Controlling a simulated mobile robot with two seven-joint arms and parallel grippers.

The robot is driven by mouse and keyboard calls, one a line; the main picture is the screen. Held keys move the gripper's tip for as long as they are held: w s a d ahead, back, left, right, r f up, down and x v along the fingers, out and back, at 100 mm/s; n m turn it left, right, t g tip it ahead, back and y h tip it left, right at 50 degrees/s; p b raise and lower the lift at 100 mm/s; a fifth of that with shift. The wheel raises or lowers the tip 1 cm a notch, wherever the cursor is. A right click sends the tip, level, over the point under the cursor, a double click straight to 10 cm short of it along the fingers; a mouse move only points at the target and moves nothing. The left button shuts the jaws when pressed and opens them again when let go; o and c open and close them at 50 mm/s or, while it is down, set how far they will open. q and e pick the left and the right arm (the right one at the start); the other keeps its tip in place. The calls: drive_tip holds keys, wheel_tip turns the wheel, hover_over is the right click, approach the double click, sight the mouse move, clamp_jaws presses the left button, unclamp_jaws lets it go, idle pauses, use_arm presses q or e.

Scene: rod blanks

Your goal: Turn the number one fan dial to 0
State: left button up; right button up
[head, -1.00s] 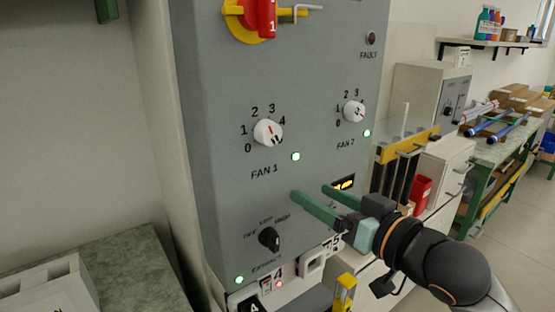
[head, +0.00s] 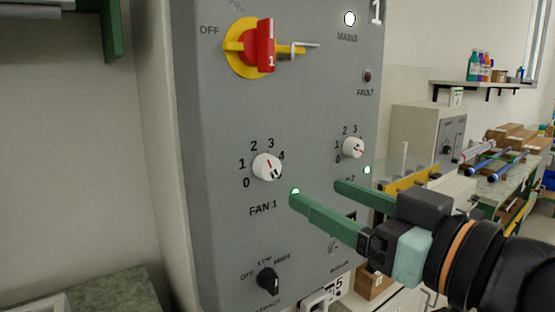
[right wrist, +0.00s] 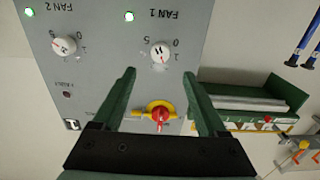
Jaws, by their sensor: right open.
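The FAN 1 dial (head: 267,166) is a round white knob on the grey panel (head: 225,120), with numbers 0 to 4 visible around it. A red line on its face points up, roughly between 2 and 3; dark marks show at its lower right. The dial also shows in the right wrist view (right wrist: 161,51), upside down, ahead of the fingers. My right gripper (head: 315,192) is open and empty, its green fingers to the lower right of the dial and apart from it. In the right wrist view the fingertips (right wrist: 158,75) straddle the dial's column. My left gripper is not in view.
The FAN 2 dial (head: 353,147) is to the right. A red and yellow mains switch (head: 265,47) with a protruding hasp sits above. A black EXTRACT knob (head: 268,281) is below. Green lamps (head: 295,191) are lit beside the fan dials. A workbench (head: 500,172) stands at the right.

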sight(272, 171)
drive_tip(key=p+x, duration=0.4)
drive_tip(key=x, duration=0.5)
drive_tip(key=shift+w+a+p, duration=0.2)
drive_tip(key=shift+w+p, duration=0.1)
drive_tip(key=shift+p, duration=0.05)
drive_tip(key=shift+w+a, duration=0.3)
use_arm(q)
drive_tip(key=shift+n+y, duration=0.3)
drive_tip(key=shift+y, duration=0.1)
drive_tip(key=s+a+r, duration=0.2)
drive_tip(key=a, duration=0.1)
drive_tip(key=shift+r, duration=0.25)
use_arm(e)
clamp_jaws()
